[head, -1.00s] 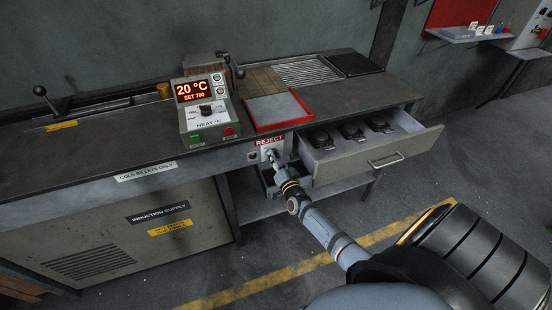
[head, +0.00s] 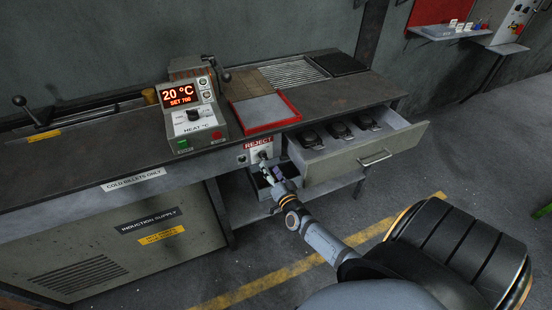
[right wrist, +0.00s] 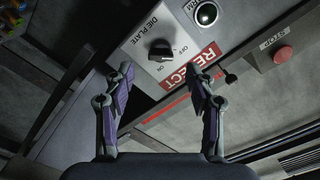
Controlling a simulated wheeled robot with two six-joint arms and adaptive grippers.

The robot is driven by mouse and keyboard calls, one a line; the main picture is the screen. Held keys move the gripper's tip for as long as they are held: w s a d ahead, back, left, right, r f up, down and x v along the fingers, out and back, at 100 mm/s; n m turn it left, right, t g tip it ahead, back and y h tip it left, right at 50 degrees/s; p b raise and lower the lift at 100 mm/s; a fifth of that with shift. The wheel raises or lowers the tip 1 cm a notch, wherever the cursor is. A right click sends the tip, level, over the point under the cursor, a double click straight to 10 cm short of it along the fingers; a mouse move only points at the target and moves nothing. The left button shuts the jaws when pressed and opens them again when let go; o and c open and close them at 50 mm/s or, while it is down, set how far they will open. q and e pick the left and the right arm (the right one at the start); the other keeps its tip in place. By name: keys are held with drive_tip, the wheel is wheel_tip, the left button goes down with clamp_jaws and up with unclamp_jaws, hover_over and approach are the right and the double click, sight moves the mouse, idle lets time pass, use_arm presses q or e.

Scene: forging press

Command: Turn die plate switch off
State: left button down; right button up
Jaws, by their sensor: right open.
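The die plate switch is a black rotary knob (right wrist: 160,51) on a pale panel marked DIE PLATE, with OFF and ON lettered beside it. I cannot tell surely which mark the knob points to. In the head view its small panel (head: 262,155) sits on the bench front below the REJECT label. My right gripper (right wrist: 160,72) is open and empty, its two fingers on either side of the knob's line and short of it, apart from it. In the head view the right gripper (head: 268,172) is just below and in front of the panel. My left gripper is not in view.
An open drawer (head: 345,172) with dark items juts out right of the switch. A red-rimmed tray (head: 297,119) and a heat control box (head: 190,117) stand on the bench above. A black button (right wrist: 206,14) and red STOP button (right wrist: 284,54) are near the switch.

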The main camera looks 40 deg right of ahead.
drive_tip(key=v, duration=0.6)
drive_tip(key=shift+s, duration=0.3)
drive_tip(key=shift+a, duration=0.15)
drive_tip(key=s+a+f+n+g+y, duration=0.15)
drive_tip(key=s+f, duration=0.25)
drive_tip(key=f, duration=0.4)
drive_tip(key=s+f+n+g+p, duration=0.1)
drive_tip(key=s+f+n+g, duration=0.2)
drive_tip(key=f, duration=0.5)
drive_tip(key=s+a+f+n+g+y, duration=0.1)
drive_tip(key=s+f+n+g, duration=0.2)
drive_tip(key=f, duration=0.4)
drive_tip(key=s+a+f+n+g, duration=0.2)
drive_tip(key=s+f+g, duration=0.2)
drive_tip(key=s, duration=1)
drive_tip(key=s+a+f+n+g, duration=0.1)
drive_tip(key=s+f+g, duration=0.4)
drive_tip(key=s+f, duration=0.6)
drive_tip(key=s+n+p, duration=0.1)
drive_tip(key=s, duration=0.2)
drive_tip(key=shift+a+f+y, duration=0.25)
drive_tip(key=shift+a+y, duration=0.1)
drive_tip(key=shift+a, duration=0.05)
